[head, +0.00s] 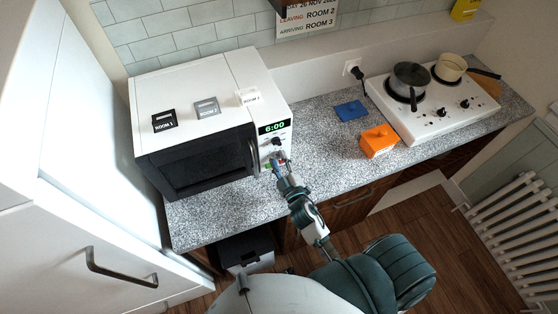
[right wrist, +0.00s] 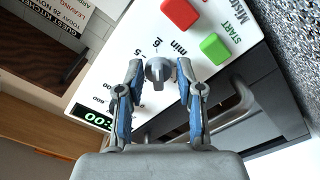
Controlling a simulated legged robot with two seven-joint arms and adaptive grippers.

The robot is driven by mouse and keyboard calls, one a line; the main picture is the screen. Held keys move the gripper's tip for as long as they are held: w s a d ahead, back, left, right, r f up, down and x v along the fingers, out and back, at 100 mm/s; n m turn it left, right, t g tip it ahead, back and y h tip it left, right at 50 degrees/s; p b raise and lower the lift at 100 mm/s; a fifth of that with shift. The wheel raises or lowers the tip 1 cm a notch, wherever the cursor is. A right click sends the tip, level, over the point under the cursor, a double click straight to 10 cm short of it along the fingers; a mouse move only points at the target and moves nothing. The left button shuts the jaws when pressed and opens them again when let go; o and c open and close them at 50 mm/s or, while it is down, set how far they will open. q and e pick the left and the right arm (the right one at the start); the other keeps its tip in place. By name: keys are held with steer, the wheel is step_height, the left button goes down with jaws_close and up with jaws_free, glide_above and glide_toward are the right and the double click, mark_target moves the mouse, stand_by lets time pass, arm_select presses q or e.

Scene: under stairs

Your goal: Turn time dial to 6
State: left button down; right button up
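The white microwave (head: 200,130) stands on the counter, its green display (head: 272,128) reading 6:00. In the right wrist view the grey time dial (right wrist: 158,72) sits on the white panel, with printed numbers and "min" around it. My right gripper (right wrist: 160,76) has one finger on each side of the dial. The fingers look spread, with a small gap to the dial on each side; firm contact cannot be seen. In the head view my right gripper (head: 279,163) is at the panel's lower part and covers the dial. My left gripper is not in view.
A green START button (right wrist: 214,48) and a red button (right wrist: 180,14) are beside the dial. The microwave's door handle (head: 254,155) is close to my right gripper. An orange container (head: 378,141), a blue item (head: 351,110) and a hob (head: 440,112) with pots are to the right.

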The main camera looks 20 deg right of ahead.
steer(key=shift+s, duration=0.1)
steer(key=s, duration=1.2)
steer(key=shift+a, duration=0.4)
